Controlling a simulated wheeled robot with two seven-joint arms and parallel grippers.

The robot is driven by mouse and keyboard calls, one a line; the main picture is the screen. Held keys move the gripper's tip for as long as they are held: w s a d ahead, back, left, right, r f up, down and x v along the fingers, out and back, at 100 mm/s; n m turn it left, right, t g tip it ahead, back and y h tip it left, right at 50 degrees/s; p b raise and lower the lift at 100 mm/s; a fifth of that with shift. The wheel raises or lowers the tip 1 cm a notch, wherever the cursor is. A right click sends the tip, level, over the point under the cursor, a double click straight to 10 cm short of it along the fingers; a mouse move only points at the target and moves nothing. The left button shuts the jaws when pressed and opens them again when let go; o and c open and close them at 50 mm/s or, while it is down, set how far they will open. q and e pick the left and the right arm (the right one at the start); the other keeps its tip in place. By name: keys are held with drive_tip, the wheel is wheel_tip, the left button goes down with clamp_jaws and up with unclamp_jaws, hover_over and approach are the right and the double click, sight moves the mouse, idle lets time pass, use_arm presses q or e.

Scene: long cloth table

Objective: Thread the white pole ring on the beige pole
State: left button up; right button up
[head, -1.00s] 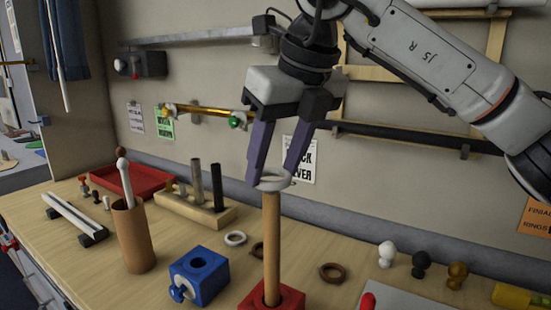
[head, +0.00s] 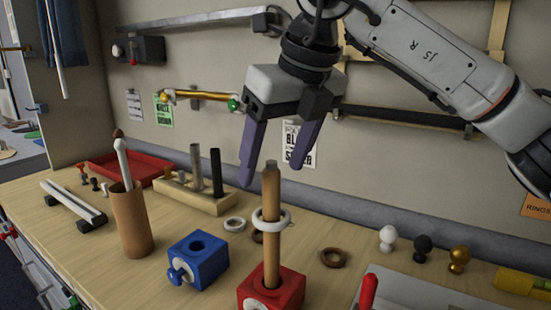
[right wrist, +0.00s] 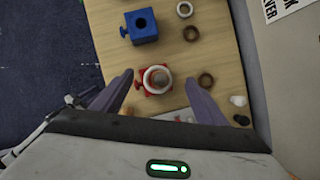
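The beige pole (head: 271,250) stands upright in a red block (head: 285,291). The white pole ring (head: 283,224) is around the pole, some way below its top, and looks slightly tilted. My right gripper (head: 271,172) is open, its purple fingers above the ring and apart from it, at the height of the pole's top. In the right wrist view the ring (right wrist: 148,85) encircles the pole (right wrist: 161,76) between the open fingers. My left gripper is not in view.
A blue block (head: 207,277) with a hole stands left of the red block. Another white ring (head: 235,224) and a brown ring (head: 332,257) lie on the table. A brown cup (head: 132,225) holds a white pole. Finials (head: 422,248) stand at the right.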

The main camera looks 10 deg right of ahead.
drive_tip(key=shift+s+r, duration=0.15)
drive_tip(key=shift+r, duration=0.35)
drive_tip(key=v, duration=0.9)
drive_tip(key=shift+s+r, duration=0.1)
drive_tip(key=shift+s, duration=0.05)
